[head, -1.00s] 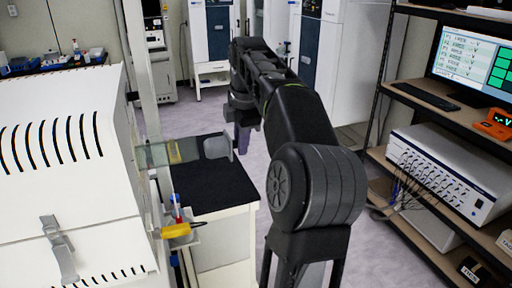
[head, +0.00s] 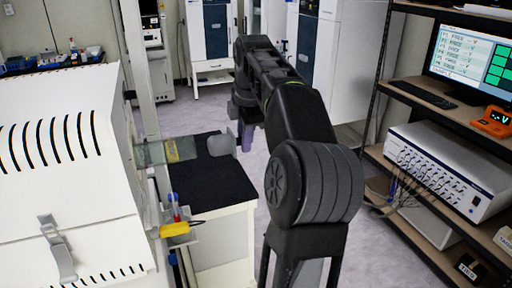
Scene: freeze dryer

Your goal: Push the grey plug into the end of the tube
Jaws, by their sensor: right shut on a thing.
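The glass tube (head: 155,153) sticks out to the right from the white furnace, with a yellow item (head: 180,150) showing in it or on it. The grey plug (head: 221,143) is just right of the tube's open end, roughly in line with it, and appears slightly apart from it. My right gripper (head: 244,137) is at the plug's right side, shut on it; its fingers are dark and partly hidden by my arm. My left gripper is not in view.
The white furnace (head: 60,150) with a latch fills the left. A black-topped bench (head: 215,185) lies below the tube. A shelf with a white instrument (head: 450,170) and a monitor stands right.

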